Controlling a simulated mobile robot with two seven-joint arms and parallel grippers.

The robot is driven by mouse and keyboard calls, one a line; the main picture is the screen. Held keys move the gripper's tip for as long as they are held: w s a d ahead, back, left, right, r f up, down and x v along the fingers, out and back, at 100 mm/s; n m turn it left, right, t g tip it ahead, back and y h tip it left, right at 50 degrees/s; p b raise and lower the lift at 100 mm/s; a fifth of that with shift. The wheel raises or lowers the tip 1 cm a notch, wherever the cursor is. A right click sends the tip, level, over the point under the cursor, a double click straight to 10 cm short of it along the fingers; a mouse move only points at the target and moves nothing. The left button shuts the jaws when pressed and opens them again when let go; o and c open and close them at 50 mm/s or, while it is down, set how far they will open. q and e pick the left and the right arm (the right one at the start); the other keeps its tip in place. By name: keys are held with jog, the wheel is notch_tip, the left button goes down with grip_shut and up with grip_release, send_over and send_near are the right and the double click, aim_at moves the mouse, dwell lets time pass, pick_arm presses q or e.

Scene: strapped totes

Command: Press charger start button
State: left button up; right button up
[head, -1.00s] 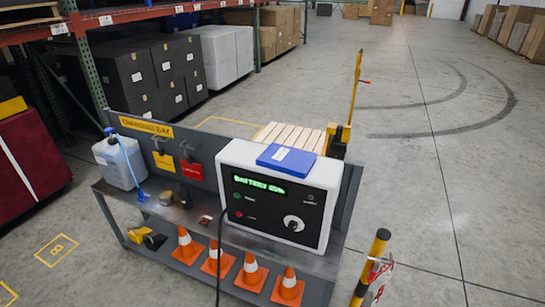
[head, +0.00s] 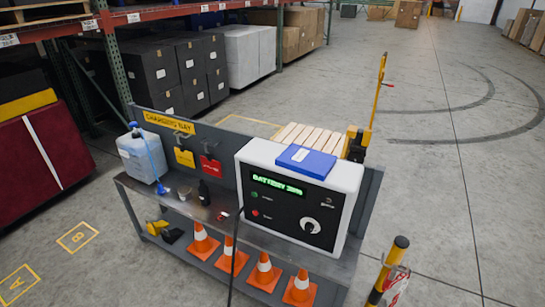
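The charger (head: 298,198) is a white box with a black front panel, standing on the right part of a grey bench. Its green display (head: 278,183) reads "BATTERY" with characters after it that are hard to read. A small green button (head: 254,195) sits below the display at the left, with a red button (head: 255,213) under it. A round white knob (head: 310,226) is at the panel's lower right. A blue flat item (head: 306,162) lies on top of the charger. Neither of my grippers is in the head view.
The grey bench (head: 200,213) also holds a white jug (head: 142,158) and small containers. Several orange cones (head: 232,254) stand on its lower shelf. A black cable (head: 236,250) hangs in front. A yellow-black post (head: 388,270) stands at right. Open floor lies right.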

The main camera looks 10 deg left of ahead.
pick_arm(q)
grip_shut()
dwell(1.3)
